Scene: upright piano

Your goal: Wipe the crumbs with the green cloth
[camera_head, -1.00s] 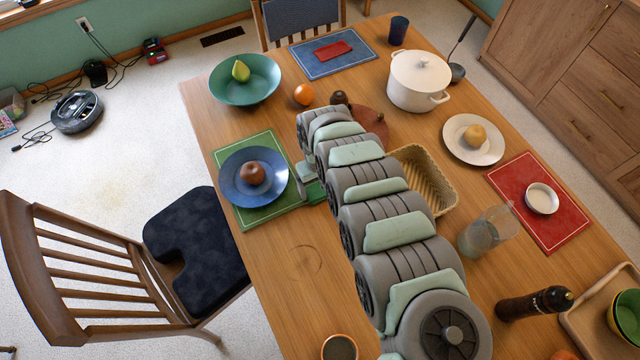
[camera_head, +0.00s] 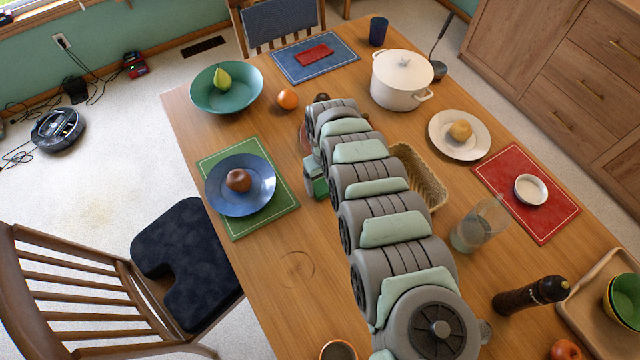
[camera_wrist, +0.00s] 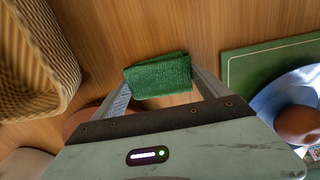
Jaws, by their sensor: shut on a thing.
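The green cloth (camera_wrist: 158,76) is a small folded, textured piece between the two fingers of my gripper (camera_wrist: 163,84) in the wrist view. My gripper is shut on it, above the bare wood of the table. I cannot make out any crumbs in either view.
A blue plate (camera_head: 214,196) with a brown fruit (camera_head: 239,180) lies on the green placemat. A wicker basket (camera_head: 425,174) stands right of my arm. A teal bowl (camera_head: 205,98), orange (camera_head: 288,99) and white pot (camera_head: 399,86) stand farther back. The table's left front is mostly clear.

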